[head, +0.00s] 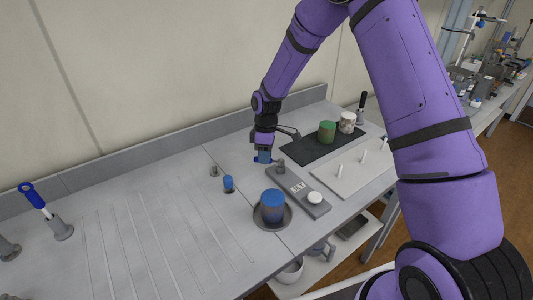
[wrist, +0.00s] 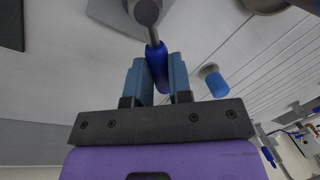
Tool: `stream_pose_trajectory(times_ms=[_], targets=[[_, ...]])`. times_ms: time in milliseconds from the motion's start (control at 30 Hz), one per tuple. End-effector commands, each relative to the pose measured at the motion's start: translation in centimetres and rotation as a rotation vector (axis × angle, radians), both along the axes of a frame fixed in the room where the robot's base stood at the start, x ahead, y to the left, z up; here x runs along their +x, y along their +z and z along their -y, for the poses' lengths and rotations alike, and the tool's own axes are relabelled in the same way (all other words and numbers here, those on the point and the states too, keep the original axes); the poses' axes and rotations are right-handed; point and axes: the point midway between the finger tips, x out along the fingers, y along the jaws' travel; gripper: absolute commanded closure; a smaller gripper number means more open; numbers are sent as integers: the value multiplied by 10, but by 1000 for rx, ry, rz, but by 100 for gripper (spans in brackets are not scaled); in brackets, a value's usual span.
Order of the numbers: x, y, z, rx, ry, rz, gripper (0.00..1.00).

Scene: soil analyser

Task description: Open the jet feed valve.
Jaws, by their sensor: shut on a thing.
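The jet feed valve has a round grey post (head: 281,165) at the far left end of a dark grey panel (head: 312,202) marked JET. In the wrist view, a thin grey stem runs from the post (wrist: 147,12) to a blue lever handle (wrist: 158,68). My gripper (wrist: 157,75) is shut on this handle, with one finger on each side. In the head view my gripper (head: 263,157) points down, left of the post, and mostly hides the handle. The panel also carries a white round knob (head: 314,198) at its near end.
A blue jar (head: 272,205) on a round base stands in front of the panel. A white board with pegs (head: 350,180) and a dark mat (head: 303,148) with green and white cups lie to the right.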

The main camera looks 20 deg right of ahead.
Motion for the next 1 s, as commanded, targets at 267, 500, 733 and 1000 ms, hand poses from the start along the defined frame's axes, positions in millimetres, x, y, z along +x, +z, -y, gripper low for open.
stream_pose_trajectory(times_ms=[267,500,733,1000], targets=[[-11,1,-5,1,225,1,100],[-18,1,-6,0,355,2,100],[-21,1,-6,0,414,2,100],[-22,1,-7,0,428,2,100]])
